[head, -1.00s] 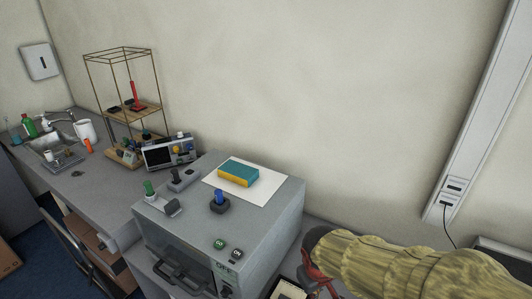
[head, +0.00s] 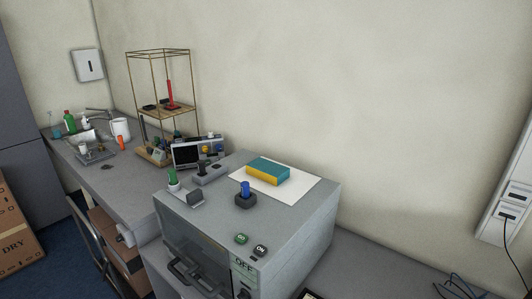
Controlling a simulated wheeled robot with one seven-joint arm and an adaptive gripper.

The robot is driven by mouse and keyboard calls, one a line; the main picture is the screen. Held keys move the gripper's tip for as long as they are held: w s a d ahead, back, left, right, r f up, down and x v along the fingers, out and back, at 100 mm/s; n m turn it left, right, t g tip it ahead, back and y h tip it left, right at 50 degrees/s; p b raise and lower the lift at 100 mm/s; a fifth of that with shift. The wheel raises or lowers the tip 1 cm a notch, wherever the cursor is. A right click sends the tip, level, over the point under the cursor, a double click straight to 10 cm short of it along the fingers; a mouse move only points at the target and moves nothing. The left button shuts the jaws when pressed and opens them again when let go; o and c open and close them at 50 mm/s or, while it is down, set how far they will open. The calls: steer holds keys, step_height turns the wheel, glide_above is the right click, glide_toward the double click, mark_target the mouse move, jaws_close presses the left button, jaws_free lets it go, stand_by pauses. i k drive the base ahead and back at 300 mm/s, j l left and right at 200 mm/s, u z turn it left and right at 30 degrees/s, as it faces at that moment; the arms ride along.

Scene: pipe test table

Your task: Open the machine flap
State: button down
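The machine is a grey metal box (head: 312,212) on the bench at the lower middle of the head view. On its front is a dark window flap (head: 203,262) with a black handle (head: 190,278); the flap looks shut, and its lower part is cut off by the picture edge. A green GO button (head: 241,238) and a dark ON button (head: 261,250) sit on the top near the front edge. A label on the front reads OFF (head: 243,267). My gripper is not in view.
A small instrument (head: 200,153) and wire-frame rack (head: 165,95) stand behind left. Cardboard boxes (head: 15,225) stand left.

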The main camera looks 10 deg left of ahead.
mark_target(218, 288)
steer(key=u, duration=1.35)
steer(key=i+j, duration=0.15)
steer(key=j, duration=0.2)
steer(key=i+j, duration=0.15)
steer(key=j, duration=0.25)
steer(key=i+j, duration=0.15)
steer(key=j, duration=0.2)
